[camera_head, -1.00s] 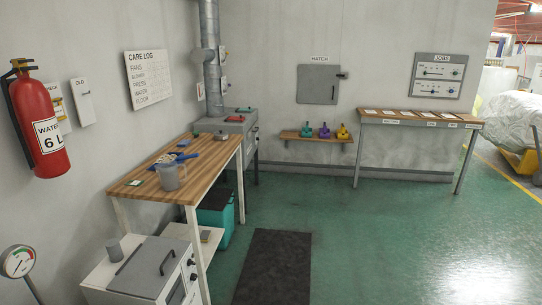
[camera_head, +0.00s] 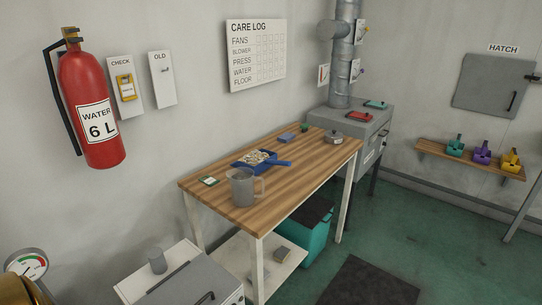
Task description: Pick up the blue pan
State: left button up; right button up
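The blue pan (camera_head: 281,163) lies on the wooden-topped table (camera_head: 225,190), near its middle. It looks like a dustpan with its handle pointing right, and pale crumpled bits lie in it. A grey mug or jug (camera_head: 242,187) with a handle stands in front of the pan, a little to its left. Neither of my grippers is in view.
A green-and-white card (camera_head: 209,181), a small blue block (camera_head: 286,137) and a round grey lidded item (camera_head: 334,137) also sit on the table. A grey machine (camera_head: 195,285) stands at the front. A dark mat (camera_head: 370,283) lies on the open green floor at right.

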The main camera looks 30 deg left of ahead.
aim_at(259, 160)
jog(key=i+u, duration=0.35)
jog(key=i+l+u, duration=0.25)
jog(key=u, duration=0.15)
jog(key=i+l+u, duration=0.35)
jog(key=i+j, duration=0.05)
jog(key=j, duration=0.05)
